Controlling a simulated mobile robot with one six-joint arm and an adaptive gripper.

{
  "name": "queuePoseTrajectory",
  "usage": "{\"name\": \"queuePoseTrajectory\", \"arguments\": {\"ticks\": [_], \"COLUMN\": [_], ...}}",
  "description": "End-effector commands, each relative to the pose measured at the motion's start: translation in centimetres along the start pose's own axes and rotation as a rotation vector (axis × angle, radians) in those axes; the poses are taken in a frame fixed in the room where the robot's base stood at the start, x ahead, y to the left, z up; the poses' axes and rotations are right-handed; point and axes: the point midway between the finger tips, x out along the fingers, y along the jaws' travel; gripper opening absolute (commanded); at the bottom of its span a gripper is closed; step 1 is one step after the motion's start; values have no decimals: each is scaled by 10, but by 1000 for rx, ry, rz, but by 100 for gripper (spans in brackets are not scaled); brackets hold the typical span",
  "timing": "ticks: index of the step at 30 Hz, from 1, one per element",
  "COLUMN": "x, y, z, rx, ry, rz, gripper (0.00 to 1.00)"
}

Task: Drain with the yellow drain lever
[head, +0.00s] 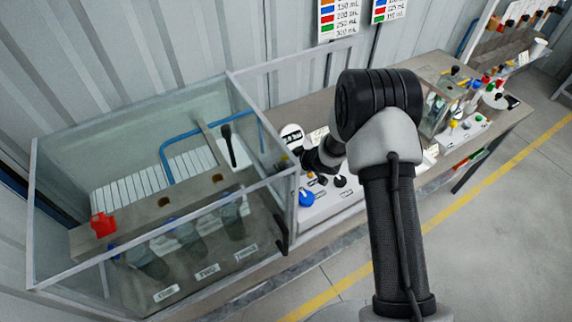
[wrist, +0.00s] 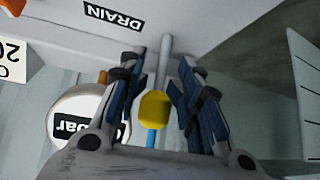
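The yellow drain lever shows in the wrist view as a yellow knob (wrist: 155,105) on a grey rod. A DRAIN label (wrist: 113,16) is on the pale panel beside the rod's far end. My gripper (wrist: 161,62) is open, with one finger on each side of the lever. Gaps show between the knob and both fingers. In the head view my gripper (head: 322,158) is a small dark shape over the pump panel, partly covered by my arm. The yellow lever cannot be made out there.
A clear-walled tank (head: 136,240) with dark cups and a red fitting (head: 103,224) stands left of my gripper. A round white gauge (wrist: 85,125) is close to the left finger. A blue knob (head: 306,197) and black knobs are on the panel. More pump equipment (head: 462,100) stands at right.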

Motion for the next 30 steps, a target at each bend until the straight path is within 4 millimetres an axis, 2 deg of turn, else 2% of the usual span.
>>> {"name": "queuePoseTrajectory", "arguments": {"ticks": [4, 13, 16, 20, 30], "x": [0, -1, -8, -28, -98], "y": [0, 0, 1, 2, 1], "z": [0, 0, 0, -1, -1], "rx": [0, 1, 1, 1, 0], "ry": [0, 0, 0, 1, 2], "rz": [0, 1, 1, 4, 3], "gripper": [44, 44, 44, 44, 44]}}
